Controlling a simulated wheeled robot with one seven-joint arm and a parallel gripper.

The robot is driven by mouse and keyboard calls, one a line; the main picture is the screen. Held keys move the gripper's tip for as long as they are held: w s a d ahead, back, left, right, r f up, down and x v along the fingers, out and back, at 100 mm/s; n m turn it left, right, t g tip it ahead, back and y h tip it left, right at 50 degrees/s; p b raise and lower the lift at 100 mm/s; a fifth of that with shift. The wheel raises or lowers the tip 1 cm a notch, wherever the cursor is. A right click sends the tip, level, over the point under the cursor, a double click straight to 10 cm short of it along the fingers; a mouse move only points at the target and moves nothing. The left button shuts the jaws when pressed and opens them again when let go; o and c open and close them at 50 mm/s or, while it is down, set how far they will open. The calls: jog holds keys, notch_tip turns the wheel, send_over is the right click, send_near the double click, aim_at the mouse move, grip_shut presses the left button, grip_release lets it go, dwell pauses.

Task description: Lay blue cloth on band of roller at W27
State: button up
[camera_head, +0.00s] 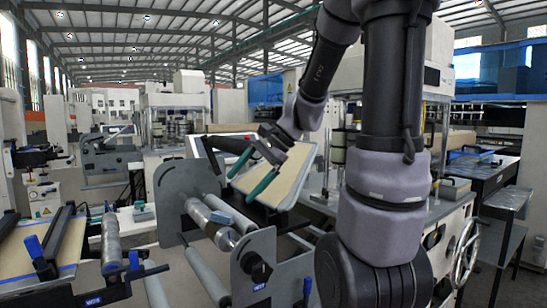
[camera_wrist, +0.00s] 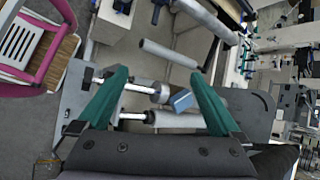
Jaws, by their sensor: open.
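My gripper (camera_head: 241,188) has two teal fingers, spread apart and empty, above and behind the W27 roller; it also shows in the wrist view (camera_wrist: 158,75). The blue cloth (camera_head: 221,217) is a small folded blue-grey piece at the roller (camera_head: 203,214). In the wrist view the cloth (camera_wrist: 181,101) is beyond the fingers, nearer the right one, apart from both. It appears to rest tilted on the roller; its contact underneath is hidden. The W27 label (camera_head: 259,286) is on the grey end plate in front. The band's edges are not clear.
A second, lower roller (camera_head: 207,274) runs beside this one. A tan board (camera_head: 284,178) stands behind my gripper. The W28 station (camera_head: 93,299) is at left, with a blue-handled clamp (camera_head: 37,254). A pink-framed chair-like object (camera_wrist: 38,45) is in the wrist view.

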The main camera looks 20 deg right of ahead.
jog(key=s+d+r+n+t+h, duration=0.3)
jog(key=s+r+n+t+h, duration=0.1)
jog(key=s+r+n, duration=0.4)
jog(key=shift+s+d+n+h, duration=0.35)
jog(key=shift+s+h, duration=0.45)
jog(key=shift+s, duration=0.45)
